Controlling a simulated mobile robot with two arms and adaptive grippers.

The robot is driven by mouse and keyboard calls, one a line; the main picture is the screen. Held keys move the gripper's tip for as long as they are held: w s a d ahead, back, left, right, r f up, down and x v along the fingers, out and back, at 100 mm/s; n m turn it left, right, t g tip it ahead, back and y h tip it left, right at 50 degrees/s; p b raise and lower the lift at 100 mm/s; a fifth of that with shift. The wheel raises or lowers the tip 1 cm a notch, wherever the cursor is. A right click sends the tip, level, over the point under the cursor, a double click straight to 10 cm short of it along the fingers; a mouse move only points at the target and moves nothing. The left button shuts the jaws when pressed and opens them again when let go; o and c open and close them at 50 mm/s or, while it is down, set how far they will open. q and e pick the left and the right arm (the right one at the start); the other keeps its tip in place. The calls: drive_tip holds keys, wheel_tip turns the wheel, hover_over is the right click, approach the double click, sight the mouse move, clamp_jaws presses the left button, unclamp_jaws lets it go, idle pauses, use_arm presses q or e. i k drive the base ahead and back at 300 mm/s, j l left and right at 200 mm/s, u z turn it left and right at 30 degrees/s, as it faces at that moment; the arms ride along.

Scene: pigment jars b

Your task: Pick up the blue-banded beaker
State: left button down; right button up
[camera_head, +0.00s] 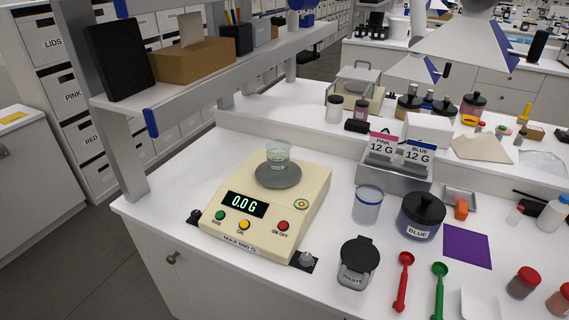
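A clear beaker with a bluish band at its rim (368,207) stands upright on the white bench, right of the balance and left of the jar labelled BLUE (422,217). It looks empty or nearly so. A second clear beaker with a greenish tint (278,157) stands on the round pan of the cream balance (262,210), whose display reads 0.0 G. Neither of my grippers shows in this view.
A small dark-lidded WASTE container (357,262) stands in front of the beaker. A red scoop (402,285) and a green scoop (439,290) lie to the right. A grey holder with PINK 12 G and BLUE 12 G cards (394,177) stands behind.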

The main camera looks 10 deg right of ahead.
sight(369, 194)
drive_tip(key=i+j+z, duration=0.1)
drive_tip(key=z, duration=0.3)
drive_tip(key=j+z, duration=0.2)
drive_tip(key=z, duration=0.15)
drive_tip(key=i+j+z, duration=0.1)
drive_tip(key=z, duration=0.3)
drive_tip(key=j+z, duration=0.25)
drive_tip(key=z, duration=0.15)
